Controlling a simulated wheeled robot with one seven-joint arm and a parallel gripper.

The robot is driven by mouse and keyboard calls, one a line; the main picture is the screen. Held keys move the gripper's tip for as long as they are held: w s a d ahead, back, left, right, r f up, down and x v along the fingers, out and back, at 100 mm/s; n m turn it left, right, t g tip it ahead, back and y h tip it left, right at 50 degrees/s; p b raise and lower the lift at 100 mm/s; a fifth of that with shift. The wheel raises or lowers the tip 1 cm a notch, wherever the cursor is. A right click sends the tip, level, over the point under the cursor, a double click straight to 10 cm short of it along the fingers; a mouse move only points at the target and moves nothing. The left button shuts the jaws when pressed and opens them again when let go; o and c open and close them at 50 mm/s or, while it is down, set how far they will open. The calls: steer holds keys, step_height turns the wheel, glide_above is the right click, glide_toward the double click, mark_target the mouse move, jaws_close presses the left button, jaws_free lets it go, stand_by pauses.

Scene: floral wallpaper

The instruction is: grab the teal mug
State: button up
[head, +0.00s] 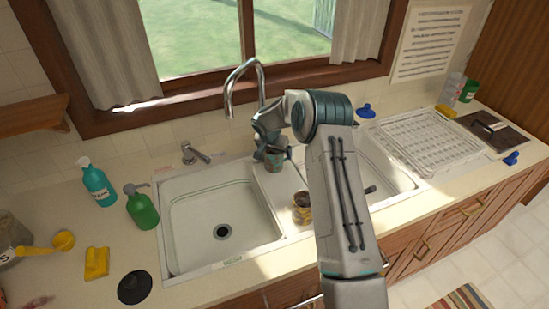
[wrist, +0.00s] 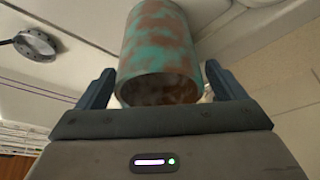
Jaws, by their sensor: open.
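The teal mug (wrist: 160,45), mottled with brown patches, sits between the two fingers of my gripper (wrist: 160,70) in the wrist view, its open rim facing the palm. The fingers are spread to either side of it. A narrow gap shows at the left finger; contact at the right one is hard to tell. In the head view the mug (head: 275,160) is small and dark, by the divider between the sink basins, just below my gripper (head: 268,146). My arm hides part of that area.
A brown and yellow cup (head: 302,207) stands nearer on the divider, close to my arm. The left basin (head: 205,215) is empty. A green soap bottle (head: 142,208) and a teal spray bottle (head: 97,184) stand left. A dish rack (head: 425,143) stands right. The faucet (head: 240,85) rises behind my gripper.

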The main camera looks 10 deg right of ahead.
steer(key=c, duration=1.2)
steer(key=shift+c, duration=0.2)
steer(key=shift+r, duration=0.15)
